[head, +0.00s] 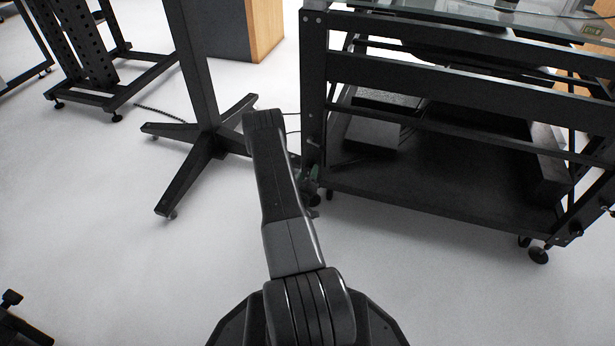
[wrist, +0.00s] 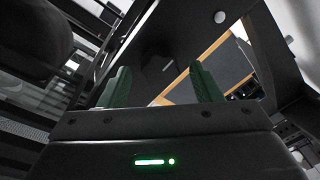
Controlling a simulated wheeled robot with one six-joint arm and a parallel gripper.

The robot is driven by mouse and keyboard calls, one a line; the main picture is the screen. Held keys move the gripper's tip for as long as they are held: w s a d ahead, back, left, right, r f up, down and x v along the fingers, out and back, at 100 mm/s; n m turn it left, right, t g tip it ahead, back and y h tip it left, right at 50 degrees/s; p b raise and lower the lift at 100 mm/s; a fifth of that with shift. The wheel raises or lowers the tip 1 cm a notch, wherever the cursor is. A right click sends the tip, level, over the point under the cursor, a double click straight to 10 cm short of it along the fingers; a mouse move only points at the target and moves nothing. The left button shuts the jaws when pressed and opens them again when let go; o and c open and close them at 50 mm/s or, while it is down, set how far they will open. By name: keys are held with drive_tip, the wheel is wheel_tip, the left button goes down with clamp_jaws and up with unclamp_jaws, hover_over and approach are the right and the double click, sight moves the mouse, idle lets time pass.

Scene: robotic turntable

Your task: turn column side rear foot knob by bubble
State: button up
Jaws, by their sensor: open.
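The black turntable frame (head: 430,75) with a glass top (head: 480,22) stands at the right in the head view. My gripper (head: 313,172) is low beside the frame's left leg, partly hidden by my own arm. In the wrist view its two green fingers (wrist: 160,80) stand wide apart with nothing held between them. A large dark rounded part (wrist: 35,40) fills the upper left there; I cannot tell whether it is the foot knob. The foot at the left leg is mostly hidden in the head view. No bubble can be made out.
A black column (head: 192,60) on a cross-shaped base stands left of my arm, close to it. A dark lower shelf (head: 450,190) spans the frame, and another foot (head: 538,255) shows at its right.

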drive_tip(key=shift+w, duration=0.3)
drive_tip(key=c, duration=1)
